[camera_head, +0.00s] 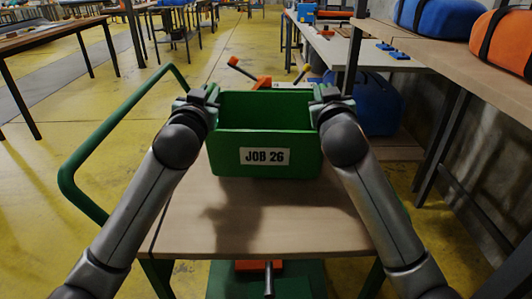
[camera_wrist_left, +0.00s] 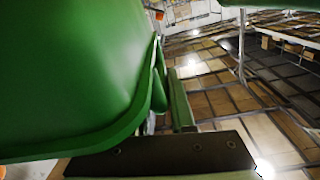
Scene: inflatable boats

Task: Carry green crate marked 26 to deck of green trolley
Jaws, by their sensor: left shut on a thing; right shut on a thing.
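The green crate (camera_head: 222,150), with a white "JOB 26" label, is upright over the wooden deck (camera_head: 185,225) of the green trolley (camera_head: 85,150). My left gripper (camera_head: 211,97) is shut on the crate's left side near the rim. My right gripper (camera_head: 322,97) is shut on its right side at a similar height. A shadow lies on the deck in front of the crate; I cannot tell for sure whether its base touches the deck. In the left wrist view the crate's green wall (camera_wrist_left: 70,70) fills the upper left, above a dark gripper part (camera_wrist_left: 165,157).
An orange item (camera_head: 258,266) lies on the trolley's lower green level. Behind the crate are orange-ended tools (camera_head: 264,82) and a blue bag (camera_head: 382,105). A bench with blue and orange bags (camera_head: 500,42) stands at right. Yellow floor is open at left.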

